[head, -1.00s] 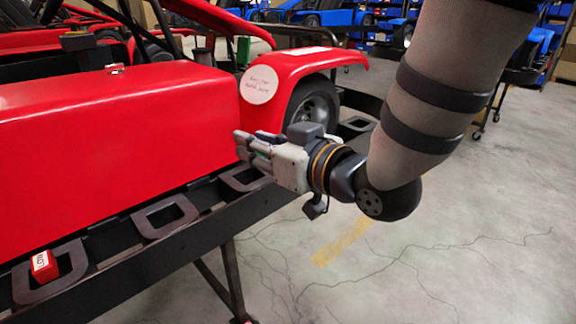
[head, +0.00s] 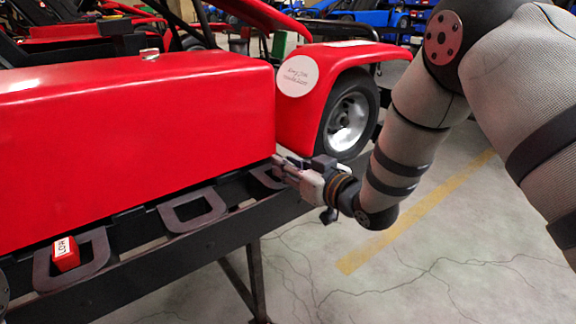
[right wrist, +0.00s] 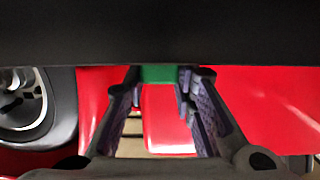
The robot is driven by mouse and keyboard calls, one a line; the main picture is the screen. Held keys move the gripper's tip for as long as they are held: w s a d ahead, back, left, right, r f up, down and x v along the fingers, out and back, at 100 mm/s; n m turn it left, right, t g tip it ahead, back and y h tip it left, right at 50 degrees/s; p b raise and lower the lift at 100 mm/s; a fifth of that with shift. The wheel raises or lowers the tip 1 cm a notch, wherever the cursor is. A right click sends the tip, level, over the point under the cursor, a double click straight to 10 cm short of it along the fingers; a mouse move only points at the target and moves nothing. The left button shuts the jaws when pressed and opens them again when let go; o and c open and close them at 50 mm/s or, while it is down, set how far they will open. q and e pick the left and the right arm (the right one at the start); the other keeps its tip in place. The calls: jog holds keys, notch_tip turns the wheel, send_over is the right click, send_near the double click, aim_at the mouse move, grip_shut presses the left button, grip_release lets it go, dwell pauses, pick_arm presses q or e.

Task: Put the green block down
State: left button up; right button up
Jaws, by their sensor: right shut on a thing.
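My right gripper (head: 281,168) is low beside the red kart, close to the dark stand rail (head: 228,241) and its far slotted bracket (head: 266,177). In the right wrist view the green block (right wrist: 158,74) shows between the tips of my right gripper (right wrist: 160,80), which is shut on it. Only a strip of the block shows under a dark band across the top. In the head view the block cannot be made out. Whether it touches the rail or bracket cannot be told. My left gripper is not in view.
The red kart body (head: 140,140) and its front wheel (head: 349,122) stand close to the right gripper. A red labelled block (head: 66,253) sits in the near bracket (head: 98,246). The middle bracket (head: 191,211) is empty. Open concrete floor (head: 450,265) lies to the right.

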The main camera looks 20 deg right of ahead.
jog(key=shift+r, duration=0.15)
jog(key=o, duration=0.9)
jog(key=shift+f, duration=0.2)
jog(key=shift+o, duration=0.2)
